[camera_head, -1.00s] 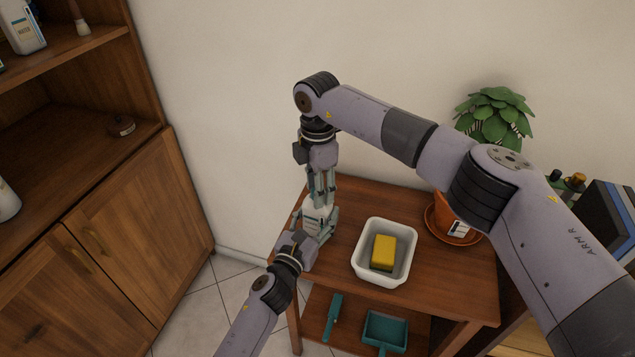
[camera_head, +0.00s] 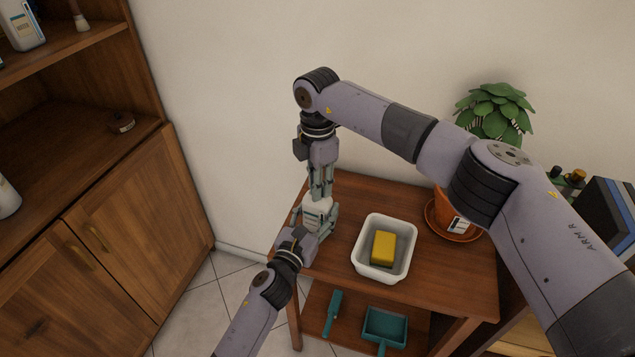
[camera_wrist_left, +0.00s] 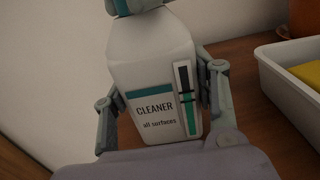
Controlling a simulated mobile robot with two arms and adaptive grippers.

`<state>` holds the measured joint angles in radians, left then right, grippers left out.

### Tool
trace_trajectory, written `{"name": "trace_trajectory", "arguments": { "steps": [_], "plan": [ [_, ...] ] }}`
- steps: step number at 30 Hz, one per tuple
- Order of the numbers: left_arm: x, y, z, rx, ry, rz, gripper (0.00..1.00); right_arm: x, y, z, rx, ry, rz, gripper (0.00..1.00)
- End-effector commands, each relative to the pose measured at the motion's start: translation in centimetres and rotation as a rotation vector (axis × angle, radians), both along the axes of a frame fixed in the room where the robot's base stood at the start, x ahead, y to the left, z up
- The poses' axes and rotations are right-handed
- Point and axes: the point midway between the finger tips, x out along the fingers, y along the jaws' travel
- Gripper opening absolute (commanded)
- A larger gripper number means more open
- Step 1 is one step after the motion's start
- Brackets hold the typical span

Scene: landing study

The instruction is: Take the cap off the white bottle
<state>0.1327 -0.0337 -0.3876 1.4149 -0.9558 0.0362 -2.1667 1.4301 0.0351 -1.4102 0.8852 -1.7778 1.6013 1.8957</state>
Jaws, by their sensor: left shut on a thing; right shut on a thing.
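The white bottle (camera_head: 316,210) is upright at the left end of the small wooden table (camera_head: 345,190). Its label reads "CLEANER all surfaces" in the left wrist view (camera_wrist_left: 150,65). My left gripper (camera_head: 321,220) is shut around the bottle's body, one finger on each side. My right gripper (camera_head: 319,193) comes down from above and is shut at the bottle's top, on the cap. A teal part of the cap (camera_wrist_left: 138,5) shows at the top edge of the left wrist view. In the head view the fingers hide the cap.
A white tub (camera_head: 358,250) with a yellow block (camera_head: 383,247) stands right of the bottle. A potted plant (camera_head: 462,215) is at the table's right. A dustpan (camera_head: 385,328) lies on the lower shelf. A wooden cabinet (camera_head: 120,250) stands at left.

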Motion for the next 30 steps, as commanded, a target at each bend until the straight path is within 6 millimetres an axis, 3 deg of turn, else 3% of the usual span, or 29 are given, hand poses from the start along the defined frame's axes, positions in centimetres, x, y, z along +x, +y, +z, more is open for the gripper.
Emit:
{"name": "trace_trajectory", "arguments": {
  "steps": [5, 30],
  "plan": [
    [-0.01, 0.00, -0.03, 0.000, 0.001, 0.000, 0.00, 0.04, -0.01, 0.07, -0.001, -0.002, 0.289, 0.00],
    [-0.01, -0.01, -0.03, 0.000, 0.001, 0.000, 0.00, 0.04, 0.06, 0.18, 0.001, -0.001, 2.182, 0.00]
  ]
}}
